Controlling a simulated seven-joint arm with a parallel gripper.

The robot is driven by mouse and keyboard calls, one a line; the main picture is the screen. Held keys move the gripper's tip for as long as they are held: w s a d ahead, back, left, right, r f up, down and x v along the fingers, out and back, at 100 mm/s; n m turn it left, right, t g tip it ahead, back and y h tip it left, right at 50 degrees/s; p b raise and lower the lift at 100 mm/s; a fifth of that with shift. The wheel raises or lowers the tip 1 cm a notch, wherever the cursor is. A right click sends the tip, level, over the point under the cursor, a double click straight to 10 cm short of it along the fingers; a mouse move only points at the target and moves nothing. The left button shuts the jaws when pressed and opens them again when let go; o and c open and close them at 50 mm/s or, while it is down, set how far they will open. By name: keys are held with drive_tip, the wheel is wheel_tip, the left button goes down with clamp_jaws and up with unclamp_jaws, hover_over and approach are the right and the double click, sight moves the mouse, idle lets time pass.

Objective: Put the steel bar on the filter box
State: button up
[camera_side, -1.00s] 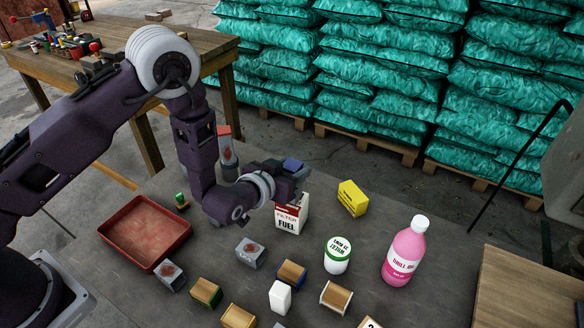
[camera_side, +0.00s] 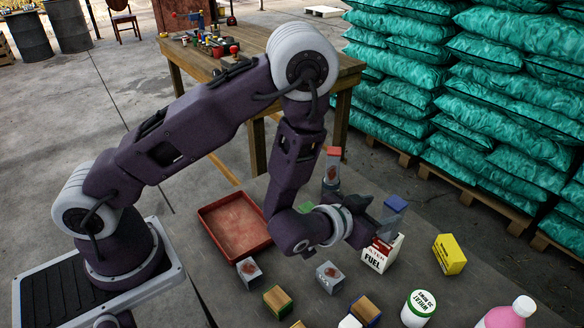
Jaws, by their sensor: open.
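The filter box (camera_side: 376,260) is white with red and black lettering reading FUEL. It stands upright on the grey worktop, right of the middle. My gripper (camera_side: 383,222) is open at the top of the box and hides part of it. A grey block with a blue end (camera_side: 396,204), which looks like the steel bar, shows at the jaws above the box. I cannot tell whether it rests on the box or touches the fingers.
A red tray (camera_side: 236,232) lies left of my gripper. Grey blocks (camera_side: 330,277) and wooden blocks (camera_side: 278,300) stand in front. A yellow box (camera_side: 449,254), a white jar (camera_side: 417,309) and a pink bottle (camera_side: 507,315) are to the right. Teal sacks (camera_side: 520,100) are stacked behind.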

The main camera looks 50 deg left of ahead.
drive_tip(key=s+a+r+n+g+h, duration=0.1)
drive_tip(key=s+a+r+g, duration=0.1)
drive_tip(key=r, duration=0.5)
drive_tip(key=s+a+r+g, duration=0.2)
drive_tip(key=s+r, duration=0.1)
drive_tip(key=r, duration=0.5)
drive_tip(key=s+a+r+g, duration=0.2)
drive_tip(key=s+a, duration=0.1)
drive_tip(key=s, duration=0.9)
drive_tip(key=s+a+r+m+g+y, duration=0.1)
drive_tip(key=s+a+r+g, duration=0.1)
drive_tip(key=s, duration=1.1)
drive_tip(key=shift+a+r, duration=0.75)
drive_tip(key=shift+a, duration=0.45)
